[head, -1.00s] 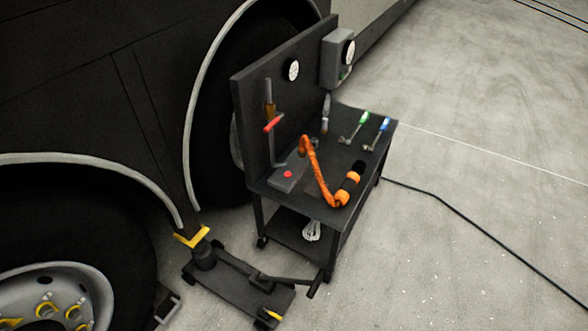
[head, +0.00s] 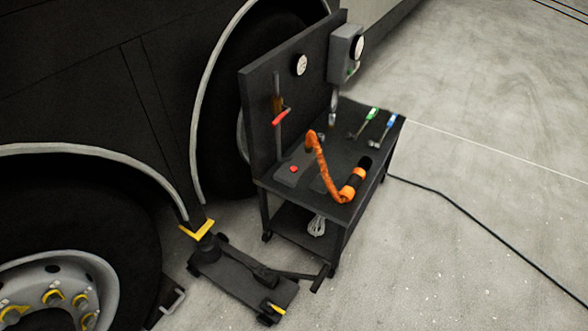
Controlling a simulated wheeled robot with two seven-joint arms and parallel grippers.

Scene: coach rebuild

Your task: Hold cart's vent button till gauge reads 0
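The black cart (head: 262,184) stands beside the coach, with an upright back panel. A grey box with a red button (head: 293,169) sits on its top near the panel. A round white gauge (head: 300,65) is on the panel; a second round gauge (head: 358,47) is on a grey box (head: 341,58) at the panel's right end. Both readings are too small to make out. A red-handled lever or valve (head: 280,117) is on the panel. Neither of my grippers is in view, and nothing touches the red button.
A floor jack (head: 240,276) stands in front, by the coach wheel (head: 50,296). A black cable (head: 470,217) crosses the otherwise clear floor at right.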

